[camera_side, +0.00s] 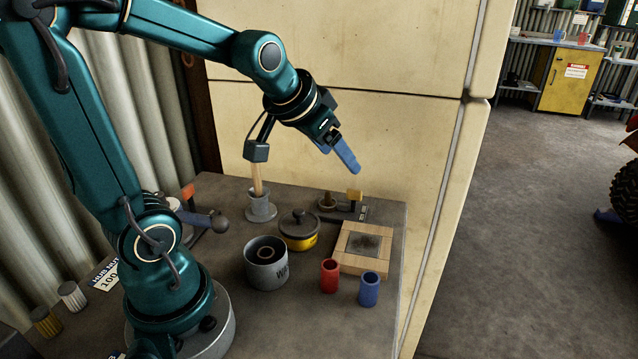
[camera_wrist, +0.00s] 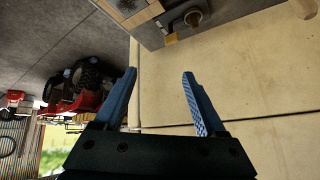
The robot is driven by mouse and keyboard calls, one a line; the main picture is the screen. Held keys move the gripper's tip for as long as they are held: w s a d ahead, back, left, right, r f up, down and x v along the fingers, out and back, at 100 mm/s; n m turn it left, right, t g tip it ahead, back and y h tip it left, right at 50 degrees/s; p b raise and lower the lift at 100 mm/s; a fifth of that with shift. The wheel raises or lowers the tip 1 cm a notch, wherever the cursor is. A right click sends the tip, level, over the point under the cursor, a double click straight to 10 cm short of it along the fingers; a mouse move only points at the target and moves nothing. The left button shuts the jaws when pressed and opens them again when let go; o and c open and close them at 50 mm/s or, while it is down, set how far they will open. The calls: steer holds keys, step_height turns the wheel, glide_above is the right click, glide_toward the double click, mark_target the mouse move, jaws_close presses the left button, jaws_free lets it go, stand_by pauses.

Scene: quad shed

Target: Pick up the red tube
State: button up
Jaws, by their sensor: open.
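The red tube (camera_side: 329,276) stands upright on the grey table, in front of a wooden-framed block and to the left of a blue tube (camera_side: 369,289). Its top opening shows. My gripper (camera_side: 354,168) is well above the table, up and behind the tube, near the cream wall. In the wrist view my gripper's two blue fingers (camera_wrist: 158,82) are spread apart with nothing between them. The red tube is not visible in the wrist view.
A grey pot (camera_side: 266,270), a yellow lidded pot (camera_side: 298,240) and the wooden-framed block (camera_side: 379,231) stand close to the red tube. A wooden-handled tool stands in a grey holder (camera_side: 261,211) behind. The table's right edge lies beyond the blue tube.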

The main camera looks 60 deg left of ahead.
mark_target(330, 276)
steer(key=s+d+f+m+g+h, duration=0.1)
steer(key=d+f+g, duration=0.1)
steer(key=f, duration=0.1)
steer(key=s+d+f+m+g, duration=0.1)
steer(key=s+d+f+g, duration=0.1)
steer(key=d+f+g, duration=0.1)
steer(key=s+d+f+m+g+h, duration=0.1)
steer(key=s+d+f+m+g, duration=0.1)
steer(key=f, duration=0.3)
steer(key=shift+s+d+h, duration=0.25)
steer(key=shift+d+h, duration=0.05)
steer(key=shift+d, duration=0.3)
steer(key=shift+f, duration=2.4)
jaws_close()
